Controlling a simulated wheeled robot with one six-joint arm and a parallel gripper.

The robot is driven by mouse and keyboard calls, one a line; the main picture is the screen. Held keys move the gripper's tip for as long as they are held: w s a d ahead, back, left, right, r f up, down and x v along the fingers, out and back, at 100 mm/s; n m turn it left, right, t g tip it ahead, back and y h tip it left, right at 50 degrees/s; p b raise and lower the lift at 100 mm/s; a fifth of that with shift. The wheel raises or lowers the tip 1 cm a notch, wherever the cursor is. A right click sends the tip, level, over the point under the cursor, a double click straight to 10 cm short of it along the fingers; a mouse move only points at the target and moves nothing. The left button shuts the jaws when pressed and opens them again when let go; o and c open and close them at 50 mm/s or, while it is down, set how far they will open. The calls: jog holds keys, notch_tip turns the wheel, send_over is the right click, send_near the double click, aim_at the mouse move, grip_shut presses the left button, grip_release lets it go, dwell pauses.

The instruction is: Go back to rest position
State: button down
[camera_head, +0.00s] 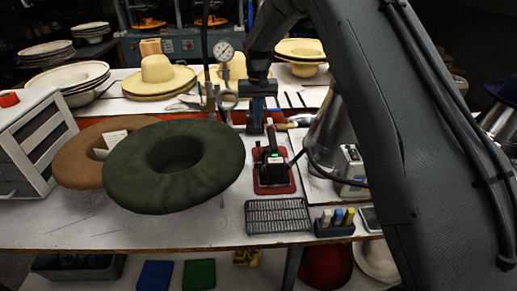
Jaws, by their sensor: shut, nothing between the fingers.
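My arm (360,95) comes in from the right side, rises past the top edge and reaches down again near the middle. My gripper (257,127) points downward at its end, shut and empty, over the back part of the worktable (120,235). It is behind a black device (272,165) with a small green light, which stands on a red pad (288,187). I cannot tell how much clearance there is between the fingertips and the things around them.
A dark green hat (215,180) and a brown hat (75,170) are left of my gripper. A pressure gauge (224,50) stands close beside it. A wire rack (278,216) lies at the front. A white drawer unit (35,140) is at the left, straw hats (160,75) behind.

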jog(key=shift+r, duration=0.4)
jog(key=s+d, duration=0.5)
jog(key=s, duration=0.7)
jog(key=s+d+t+b, duration=0.1)
jog(key=s+d, duration=0.3)
jog(key=s, duration=0.7)
jog(key=s+d, duration=0.5)
jog(key=s, duration=0.7)
jog(key=shift+s+d+r+b, duration=0.3)
jog(key=shift+d+r+b, duration=0.05)
jog(key=shift+r, duration=0.05)
dwell(3.3)
